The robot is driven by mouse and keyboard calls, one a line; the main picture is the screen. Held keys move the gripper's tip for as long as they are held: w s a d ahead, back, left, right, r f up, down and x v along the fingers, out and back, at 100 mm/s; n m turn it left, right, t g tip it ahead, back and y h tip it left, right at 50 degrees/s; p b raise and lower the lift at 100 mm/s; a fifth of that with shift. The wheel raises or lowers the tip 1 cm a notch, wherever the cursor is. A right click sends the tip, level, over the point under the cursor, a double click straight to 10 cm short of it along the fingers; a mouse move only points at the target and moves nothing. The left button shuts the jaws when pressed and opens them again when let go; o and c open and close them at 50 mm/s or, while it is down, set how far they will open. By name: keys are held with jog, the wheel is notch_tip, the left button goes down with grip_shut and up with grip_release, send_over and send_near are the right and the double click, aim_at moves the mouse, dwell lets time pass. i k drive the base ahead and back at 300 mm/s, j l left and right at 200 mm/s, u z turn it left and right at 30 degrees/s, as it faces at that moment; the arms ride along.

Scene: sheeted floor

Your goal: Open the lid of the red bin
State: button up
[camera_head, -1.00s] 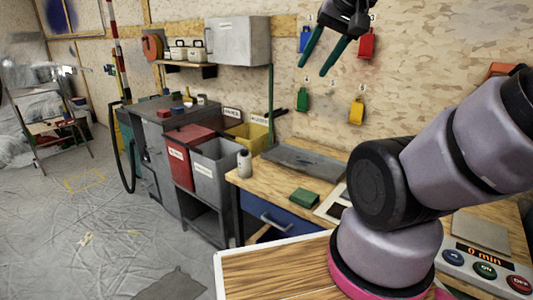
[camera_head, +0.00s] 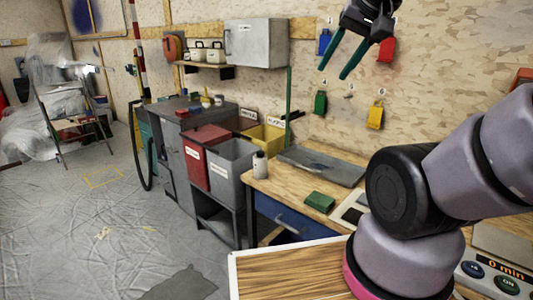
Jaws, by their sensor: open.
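The red bin (camera_head: 195,162) stands in a grey stand left of the workbench, with a white label on its front. Its red lid (camera_head: 207,134) looks shut, lying flat across the top. My gripper (camera_head: 337,72) is at the top of the view, high in front of the wooden wall. Its two green fingers are spread apart with nothing between them. It is well to the right of the red bin and above it, touching nothing.
A grey bin (camera_head: 230,166) stands right beside the red one, with a yellow bin (camera_head: 264,138) behind. A white bottle (camera_head: 260,164) and a green block (camera_head: 319,201) are on the workbench (camera_head: 285,185). A dark hose (camera_head: 136,150) hangs at left. The floor (camera_head: 120,240) in front is mostly clear.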

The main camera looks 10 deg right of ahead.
aim_at(204, 134)
jog(key=i+j, duration=0.25)
jog(key=j, duration=0.15)
jog(key=i+j, duration=0.55)
jog(key=j, duration=0.25)
jog(key=i+j, duration=1.35)
jog(key=j, duration=0.2)
jog(key=i, duration=0.6)
